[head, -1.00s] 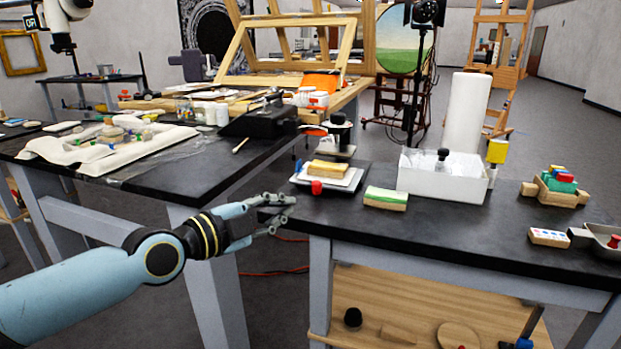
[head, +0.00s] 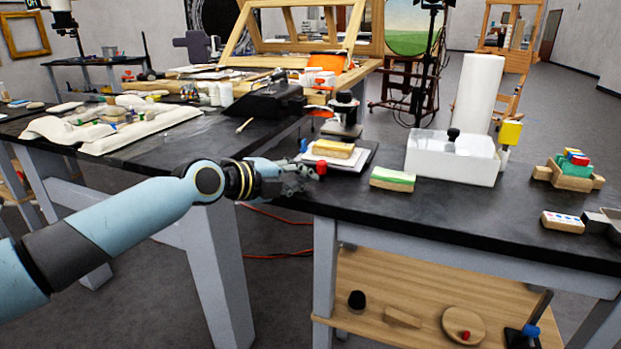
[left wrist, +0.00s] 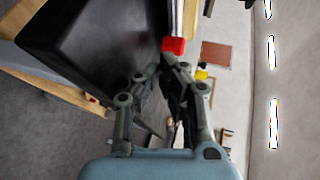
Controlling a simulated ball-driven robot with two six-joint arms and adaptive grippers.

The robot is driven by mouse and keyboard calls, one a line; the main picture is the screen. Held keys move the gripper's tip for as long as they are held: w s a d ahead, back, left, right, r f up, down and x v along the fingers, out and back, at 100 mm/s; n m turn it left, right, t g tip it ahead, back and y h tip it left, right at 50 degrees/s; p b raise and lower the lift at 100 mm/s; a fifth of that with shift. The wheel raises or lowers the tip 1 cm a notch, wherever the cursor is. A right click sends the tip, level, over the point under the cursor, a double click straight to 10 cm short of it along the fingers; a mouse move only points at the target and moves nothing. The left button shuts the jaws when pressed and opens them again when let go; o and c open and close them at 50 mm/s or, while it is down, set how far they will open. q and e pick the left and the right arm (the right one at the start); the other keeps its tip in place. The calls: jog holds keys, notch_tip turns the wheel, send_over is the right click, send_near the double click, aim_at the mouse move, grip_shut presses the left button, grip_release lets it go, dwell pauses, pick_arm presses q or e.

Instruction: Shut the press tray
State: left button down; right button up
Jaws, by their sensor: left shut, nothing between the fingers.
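The press tray (head: 308,157) is a pale flat tray with a red knob (head: 321,167) on its near edge. It sits on a black base at the near left corner of the right bench, in front of a small dark press (head: 345,110). A yellow-topped block (head: 333,149) lies on it. My left gripper (head: 308,174) is shut and empty, close beside the red knob. The left wrist view shows the red knob (left wrist: 174,45) just beyond the fingertips (left wrist: 166,78). I cannot tell whether they touch. My right gripper is out of view.
A green-and-yellow sponge-like block (head: 393,179) lies right of the tray. A white box (head: 450,165) stands behind it. The left bench (head: 190,150) meets the right bench near my gripper.

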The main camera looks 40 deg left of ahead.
aim_at(327, 159)
pick_arm(q)
jog(key=shift+w+d, duration=0.15)
jog(key=shift+w, duration=0.4)
jog(key=shift+w+d, duration=0.15)
jog(key=shift+w, duration=0.4)
jog(key=w+b, duration=0.1)
jog(key=b, duration=0.1)
jog(key=w+b, duration=0.2)
jog(key=w+a+b, duration=0.1)
jog(key=b, duration=0.1)
jog(key=shift+w+a+f, duration=0.1)
jog(key=shift+w+f, duration=0.2)
jog(key=shift+w, duration=0.05)
jog(key=shift+w+a+b, duration=0.15)
jog(key=shift+w+b, duration=0.2)
jog(key=shift+w, duration=0.25)
jog(key=shift+w+a+b, duration=0.15)
jog(key=shift+w+b, duration=0.2)
jog(key=shift+w, duration=0.25)
jog(key=shift+w+a+r, duration=0.1)
jog(key=shift+w+r, duration=0.05)
jog(key=shift+r, duration=0.2)
